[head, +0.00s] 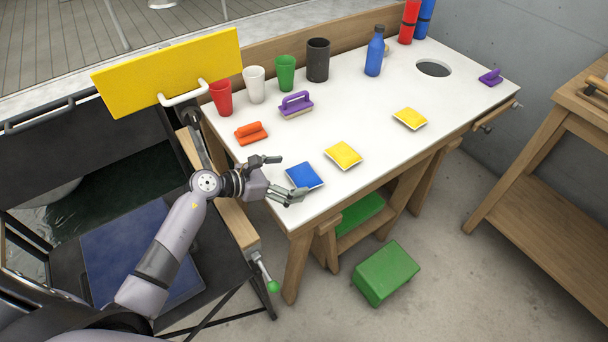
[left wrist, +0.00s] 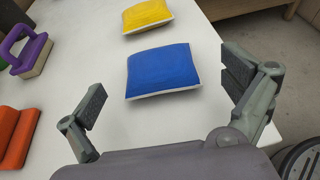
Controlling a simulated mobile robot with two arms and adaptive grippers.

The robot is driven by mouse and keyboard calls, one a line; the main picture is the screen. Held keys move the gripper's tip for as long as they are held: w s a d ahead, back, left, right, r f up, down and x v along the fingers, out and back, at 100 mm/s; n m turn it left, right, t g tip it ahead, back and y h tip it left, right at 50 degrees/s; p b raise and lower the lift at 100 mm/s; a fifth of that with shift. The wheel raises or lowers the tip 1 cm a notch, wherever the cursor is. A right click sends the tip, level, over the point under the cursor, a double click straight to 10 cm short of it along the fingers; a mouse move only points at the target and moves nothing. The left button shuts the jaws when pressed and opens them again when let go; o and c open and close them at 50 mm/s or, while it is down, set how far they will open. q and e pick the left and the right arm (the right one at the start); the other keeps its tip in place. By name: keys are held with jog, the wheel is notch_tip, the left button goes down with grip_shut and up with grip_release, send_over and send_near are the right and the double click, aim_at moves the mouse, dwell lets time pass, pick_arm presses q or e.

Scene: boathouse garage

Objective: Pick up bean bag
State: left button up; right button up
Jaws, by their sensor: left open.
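A blue bean bag (head: 304,176) lies flat near the front left corner of the white table (head: 375,120). Two yellow bean bags lie farther right, one in the middle (head: 343,155) and one farther back (head: 410,118). My left gripper (head: 288,177) is open and empty at the table's left end, just beside the blue bean bag. In the left wrist view, the blue bean bag (left wrist: 162,70) lies ahead of and between the two spread fingers (left wrist: 165,100), with one yellow bean bag (left wrist: 147,14) behind it. My right gripper is not in view.
An orange brush (head: 251,133) and a purple-handled brush (head: 296,104) lie left of the bags. Cups (head: 254,85) and a blue bottle (head: 375,52) stand along the back. The table has a round hole (head: 433,68). A green box (head: 386,273) is on the floor.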

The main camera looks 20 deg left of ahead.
aim_at(301, 174)
pick_arm(q)
jog(key=x, duration=0.5)
jog(key=shift+w+a+p, duration=0.1)
jog(key=shift+a+p, duration=0.05)
jog(key=shift+p, duration=0.2)
jog(key=shift+c, duration=0.2)
jog(key=c, duration=1.4)
